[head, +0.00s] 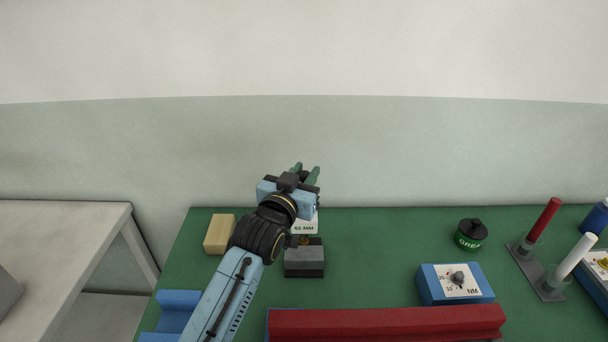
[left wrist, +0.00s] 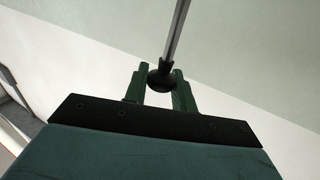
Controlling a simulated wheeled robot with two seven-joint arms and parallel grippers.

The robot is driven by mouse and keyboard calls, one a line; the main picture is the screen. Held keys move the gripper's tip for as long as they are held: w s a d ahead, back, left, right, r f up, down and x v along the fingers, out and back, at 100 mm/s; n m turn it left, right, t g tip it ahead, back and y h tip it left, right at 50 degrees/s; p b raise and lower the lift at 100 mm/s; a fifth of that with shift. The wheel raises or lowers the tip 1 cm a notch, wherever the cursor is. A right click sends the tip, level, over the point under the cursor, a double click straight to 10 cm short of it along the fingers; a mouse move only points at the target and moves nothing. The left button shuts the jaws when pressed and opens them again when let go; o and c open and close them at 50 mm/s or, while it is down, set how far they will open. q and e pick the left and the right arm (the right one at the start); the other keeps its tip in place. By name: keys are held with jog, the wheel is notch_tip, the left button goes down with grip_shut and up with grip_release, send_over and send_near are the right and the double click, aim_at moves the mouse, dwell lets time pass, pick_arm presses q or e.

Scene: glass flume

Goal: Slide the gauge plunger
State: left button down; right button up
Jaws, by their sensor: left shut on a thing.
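The gauge (head: 304,258) is a grey and black block on the green bench top, with a white card reading "66 MM" (head: 304,228) behind it. My left gripper (head: 307,172) is above and behind the block, and with its wrist it hides most of the gauge's upper part in the head view. In the left wrist view the green fingers (left wrist: 161,80) are shut on a black round knob (left wrist: 160,77). A thin metal rod (left wrist: 177,30) runs from the knob to the top edge of that view. My right gripper is not in view.
A wooden block (head: 219,234) lies left of my arm. A long red bar (head: 390,322) lies in front. To the right are a blue dial box (head: 455,284), a black-and-green pot (head: 471,234) and red (head: 545,218) and white (head: 575,256) rods. The wall stands close behind the bench.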

pick_arm(q)
notch_tip(320, 180, up, 2)
jog(key=shift+r+p, duration=0.2)
jog(key=shift+p, duration=0.45)
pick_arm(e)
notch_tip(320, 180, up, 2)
pick_arm(q)
jog(key=shift+f, duration=0.1)
jog(key=c, duration=1.2)
grip_release()
jog(key=shift+o, duration=0.2)
jog(key=v, duration=1.3)
jog(key=shift+s+b, duration=0.2)
jog(key=shift+b, duration=0.1)
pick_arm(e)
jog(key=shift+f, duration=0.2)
pick_arm(q)
jog(key=shift+a, duration=0.1)
